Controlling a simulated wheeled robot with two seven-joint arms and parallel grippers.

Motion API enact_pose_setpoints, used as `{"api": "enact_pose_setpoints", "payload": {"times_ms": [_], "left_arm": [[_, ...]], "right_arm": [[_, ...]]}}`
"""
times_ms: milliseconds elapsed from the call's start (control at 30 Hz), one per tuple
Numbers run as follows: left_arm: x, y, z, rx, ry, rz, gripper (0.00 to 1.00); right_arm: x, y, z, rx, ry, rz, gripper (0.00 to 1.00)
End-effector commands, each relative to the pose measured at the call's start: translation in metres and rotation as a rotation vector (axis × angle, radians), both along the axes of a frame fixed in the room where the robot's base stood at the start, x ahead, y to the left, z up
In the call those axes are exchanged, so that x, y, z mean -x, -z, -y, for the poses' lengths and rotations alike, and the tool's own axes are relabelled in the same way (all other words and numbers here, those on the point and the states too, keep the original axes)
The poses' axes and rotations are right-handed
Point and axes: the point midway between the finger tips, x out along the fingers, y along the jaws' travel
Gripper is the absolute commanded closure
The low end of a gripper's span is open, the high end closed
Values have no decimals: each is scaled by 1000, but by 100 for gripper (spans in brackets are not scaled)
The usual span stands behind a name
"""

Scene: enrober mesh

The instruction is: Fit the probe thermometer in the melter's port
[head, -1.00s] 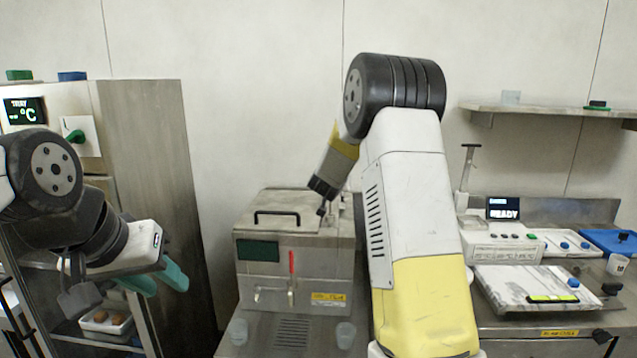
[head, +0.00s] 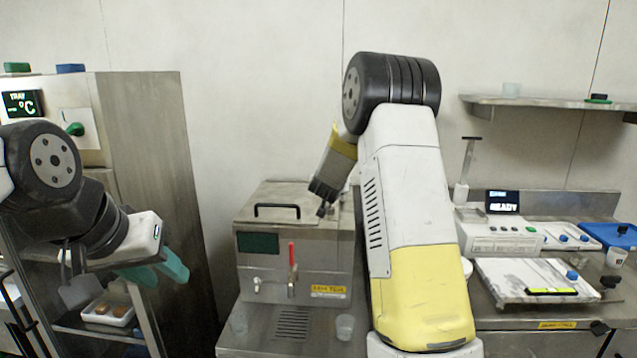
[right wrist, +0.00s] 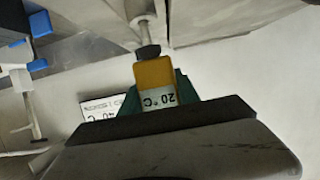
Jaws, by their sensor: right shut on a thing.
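The melter (head: 322,262) is a steel box with a dark green panel, a red lever and a lidded top, in the middle of the head view. The probe thermometer (right wrist: 155,78) is yellow with a black collar and a label reading 20 °C. My right gripper (right wrist: 157,92) is shut on it with green fingers. Its metal stem (right wrist: 147,32) points away toward a steel surface; I cannot tell whether the tip is in the port. In the head view my right wrist is above the melter's top right, its fingers not clear. My left gripper (head: 157,271) is open and empty at left.
A tall steel cabinet (head: 150,170) stands at left, with a white tray (head: 108,312) low inside it. Two clear cups stand before the melter, one at right (head: 345,327). A white instrument reading READY (head: 500,238) and a marble slab (head: 535,278) are at right.

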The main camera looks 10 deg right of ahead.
Motion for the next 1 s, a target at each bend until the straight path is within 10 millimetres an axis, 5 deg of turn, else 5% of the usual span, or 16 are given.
{"api": "enact_pose_setpoints", "payload": {"times_ms": [1000], "left_arm": [[0, 0, 0, 0, 0, 0, 64]], "right_arm": [[0, 26, 0, 0, 0, 0, 100]]}}
